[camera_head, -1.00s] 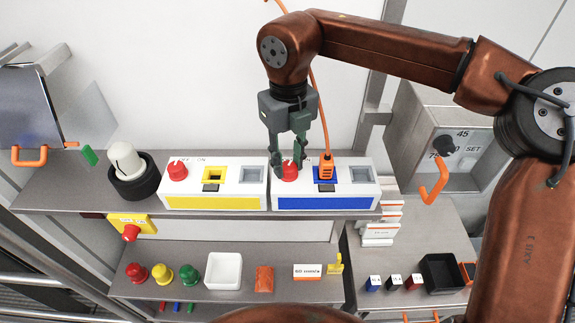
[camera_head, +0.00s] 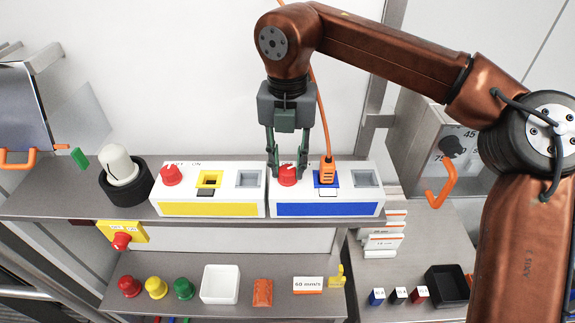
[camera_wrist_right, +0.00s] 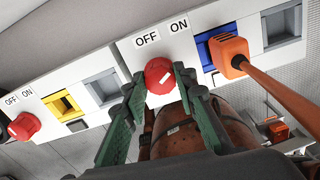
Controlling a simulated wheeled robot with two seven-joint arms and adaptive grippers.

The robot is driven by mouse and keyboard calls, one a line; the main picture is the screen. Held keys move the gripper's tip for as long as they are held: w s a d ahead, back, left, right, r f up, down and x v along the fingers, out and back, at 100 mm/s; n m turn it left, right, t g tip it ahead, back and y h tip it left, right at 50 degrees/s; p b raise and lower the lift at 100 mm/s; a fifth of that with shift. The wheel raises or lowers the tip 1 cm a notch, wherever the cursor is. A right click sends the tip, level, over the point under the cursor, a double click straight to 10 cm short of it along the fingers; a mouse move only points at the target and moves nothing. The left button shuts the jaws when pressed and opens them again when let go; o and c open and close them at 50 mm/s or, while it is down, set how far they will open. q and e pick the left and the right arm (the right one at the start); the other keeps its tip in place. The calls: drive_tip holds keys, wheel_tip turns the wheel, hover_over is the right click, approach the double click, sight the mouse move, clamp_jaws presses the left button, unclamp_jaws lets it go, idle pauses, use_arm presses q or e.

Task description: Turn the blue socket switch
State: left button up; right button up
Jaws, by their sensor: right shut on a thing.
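The blue socket box (camera_head: 300,209) is white with a blue front stripe and stands on the upper shelf. Its switch is a red round knob (camera_head: 288,177), also visible in the right wrist view (camera_wrist_right: 160,77) below the OFF and ON labels. The knob's white mark slants toward the ON side. My right gripper (camera_head: 289,174) comes down from above and is shut on the knob, one finger on each side (camera_wrist_right: 158,85). An orange plug (camera_head: 327,172) sits in the blue socket (camera_wrist_right: 204,50). The small indicator (camera_head: 328,192) below that socket is white. My left gripper is out of view.
A yellow-striped socket box (camera_head: 209,210) stands directly left, with its own red knob (camera_head: 171,175). The orange cable (camera_head: 322,115) rises from the plug close beside my right gripper. The lower shelf (camera_head: 215,312) holds buttons and a white tray.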

sight(287, 169)
drive_tip(key=shift+r, duration=0.1)
idle(0.3)
drive_tip(key=o, duration=1.2)
drive_tip(key=shift+s, duration=0.1)
drive_tip(key=shift+c, duration=0.2)
wheel_tip(287, 169, up, 12)
